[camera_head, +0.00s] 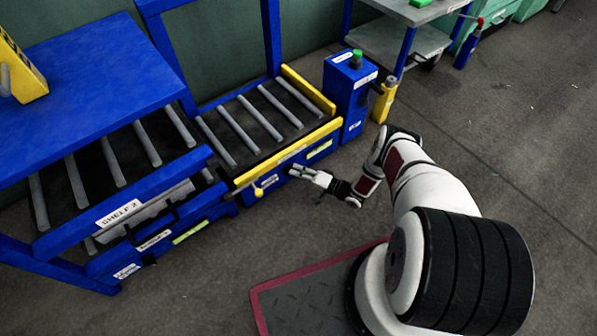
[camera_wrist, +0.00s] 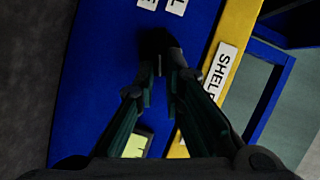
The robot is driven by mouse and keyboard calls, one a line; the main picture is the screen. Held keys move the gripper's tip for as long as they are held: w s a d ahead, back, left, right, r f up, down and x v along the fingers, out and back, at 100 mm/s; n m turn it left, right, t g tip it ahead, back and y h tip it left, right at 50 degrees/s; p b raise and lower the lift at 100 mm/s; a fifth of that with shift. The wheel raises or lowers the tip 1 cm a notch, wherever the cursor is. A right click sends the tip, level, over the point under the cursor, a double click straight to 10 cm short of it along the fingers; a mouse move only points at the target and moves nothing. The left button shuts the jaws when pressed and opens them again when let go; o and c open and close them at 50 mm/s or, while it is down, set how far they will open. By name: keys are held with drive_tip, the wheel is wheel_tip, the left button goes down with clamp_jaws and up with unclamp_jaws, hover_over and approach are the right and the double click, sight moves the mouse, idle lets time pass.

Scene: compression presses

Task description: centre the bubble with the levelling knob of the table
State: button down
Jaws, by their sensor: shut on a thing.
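The levelling knob (camera_wrist: 155,42) is a black knob on the table's blue front, between my fingertips in the wrist view. My gripper (camera_wrist: 160,66) is shut on it; the fingers cover part of it. In the head view my gripper (camera_head: 293,171) reaches the front of the blue roller table (camera_head: 262,180) with yellow edges, and hides the knob there. The level vial (camera_wrist: 138,143) is a yellow-green window, partly covered by a finger in the wrist view. The vial also shows in the head view (camera_head: 320,150). The bubble is too small to make out.
A second blue table labelled SHELF 2 (camera_head: 119,213) stands left, with its own vial (camera_head: 190,232) and black knob (camera_head: 150,259). A yellow-ended lever (camera_head: 258,192) juts out left of my gripper. A blue control box (camera_head: 348,95) stands right. Floor in front is clear.

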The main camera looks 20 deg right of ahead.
drive_tip(key=c, duration=1.7)
unclamp_jaws()
drive_tip(key=v, duration=1.2)
drive_tip(key=shift+d, duration=0.1)
